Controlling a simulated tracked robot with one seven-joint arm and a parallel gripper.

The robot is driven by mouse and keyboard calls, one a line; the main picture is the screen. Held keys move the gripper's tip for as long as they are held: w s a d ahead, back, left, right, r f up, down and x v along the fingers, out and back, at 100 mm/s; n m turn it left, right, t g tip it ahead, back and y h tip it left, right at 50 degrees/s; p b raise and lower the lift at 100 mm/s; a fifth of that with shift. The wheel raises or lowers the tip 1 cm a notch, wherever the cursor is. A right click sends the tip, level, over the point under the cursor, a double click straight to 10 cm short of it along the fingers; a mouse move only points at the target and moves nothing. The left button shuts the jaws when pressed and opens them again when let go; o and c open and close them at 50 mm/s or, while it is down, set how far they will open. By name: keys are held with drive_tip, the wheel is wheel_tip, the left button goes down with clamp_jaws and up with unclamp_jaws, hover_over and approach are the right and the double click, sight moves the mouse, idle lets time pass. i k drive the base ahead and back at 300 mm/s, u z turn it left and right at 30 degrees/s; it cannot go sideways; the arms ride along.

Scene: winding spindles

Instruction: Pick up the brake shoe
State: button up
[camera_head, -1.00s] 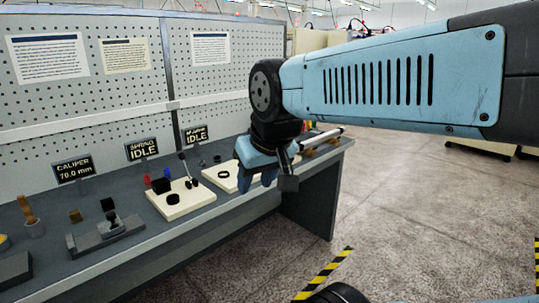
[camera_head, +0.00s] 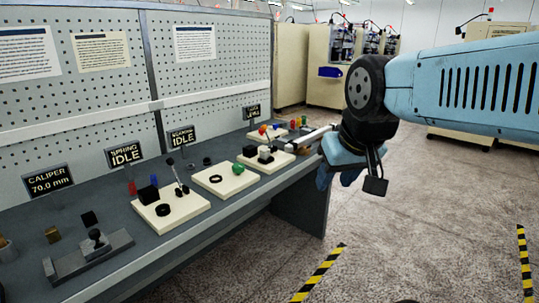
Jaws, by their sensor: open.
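I cannot tell for certain which of the small parts on the bench is the brake shoe. A black ring (camera_head: 163,210) lies on the nearest cream board (camera_head: 150,222), with a black block (camera_head: 148,194) behind it. A smaller dark ring (camera_head: 215,178) lies on the middle cream board (camera_head: 226,187). A black-and-white part (camera_head: 265,154) stands on the third cream board (camera_head: 270,165). My gripper (camera_head: 340,178) hangs empty, pointing down, off the bench's right front edge and apart from these parts. Its fingertips are small and partly hidden in the picture.
The grey bench (camera_head: 180,245) runs along a pegboard wall (camera_head: 60,105). A light rod (camera_head: 305,137) lies near the far end. Floor at right is clear, with striped tape (camera_head: 318,272).

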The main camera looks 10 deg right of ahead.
sight(264, 153)
drive_tip(key=i, duration=1)
